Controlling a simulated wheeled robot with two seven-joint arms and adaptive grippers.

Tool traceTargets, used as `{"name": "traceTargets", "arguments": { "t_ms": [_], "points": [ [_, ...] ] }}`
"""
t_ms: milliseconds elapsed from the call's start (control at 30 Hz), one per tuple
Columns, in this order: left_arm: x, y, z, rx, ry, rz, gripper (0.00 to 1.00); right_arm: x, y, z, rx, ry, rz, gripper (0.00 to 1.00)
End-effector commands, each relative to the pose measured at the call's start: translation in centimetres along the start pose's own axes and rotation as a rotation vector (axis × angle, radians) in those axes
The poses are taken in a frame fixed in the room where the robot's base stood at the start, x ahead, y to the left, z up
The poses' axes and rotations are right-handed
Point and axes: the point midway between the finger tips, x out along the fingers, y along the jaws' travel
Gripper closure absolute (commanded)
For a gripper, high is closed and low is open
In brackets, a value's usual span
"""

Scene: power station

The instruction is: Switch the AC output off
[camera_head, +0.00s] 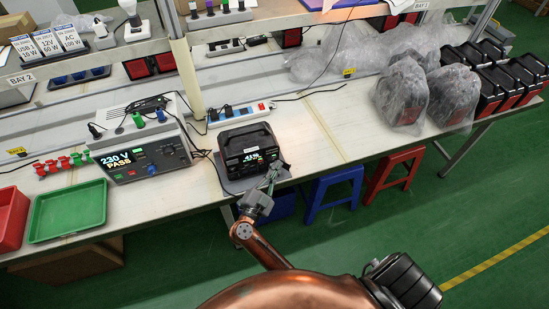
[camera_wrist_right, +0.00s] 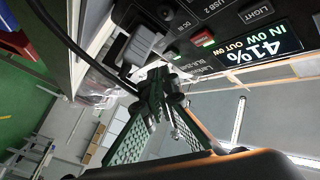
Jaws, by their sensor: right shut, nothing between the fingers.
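The black power station (camera_head: 248,150) stands on a grey mat near the front edge of the bench, its lit screen facing me. In the right wrist view its front panel (camera_wrist_right: 225,20) is close and tilted. The screen (camera_wrist_right: 257,45) reads 41%, IN 0W, OUT 0W. I cannot tell which control is the AC output. My right gripper (camera_head: 272,176) is shut and empty just in front of the panel's right side; its fingertips (camera_wrist_right: 155,84) may or may not touch it. My left gripper is not in view.
A tester (camera_head: 145,150) showing 230 V PASS stands to the left. A power strip (camera_head: 238,112) lies behind the station, with cables around it. A green tray (camera_head: 68,211) is at the left; bagged units (camera_head: 402,92) are at the right. Bench is clear right of the station.

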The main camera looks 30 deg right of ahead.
Motion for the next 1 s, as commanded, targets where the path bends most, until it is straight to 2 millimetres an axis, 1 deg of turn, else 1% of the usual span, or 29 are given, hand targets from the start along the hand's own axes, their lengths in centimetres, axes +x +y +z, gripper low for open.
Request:
{"name": "traceTargets", "arguments": {
  "t_ms": [433, 700, 1000],
  "points": [
    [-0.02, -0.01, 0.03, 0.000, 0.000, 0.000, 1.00, 0.01, -0.02, 0.00, 0.000, 0.000, 0.000, 1.00],
    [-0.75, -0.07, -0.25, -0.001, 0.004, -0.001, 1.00, 0.58, -0.51, 0.21, -0.001, 0.001, 0.000, 1.00],
    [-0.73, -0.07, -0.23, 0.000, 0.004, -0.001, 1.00, 0.64, -0.47, 0.44, 0.000, 0.000, 0.000, 1.00]
  ]
}}
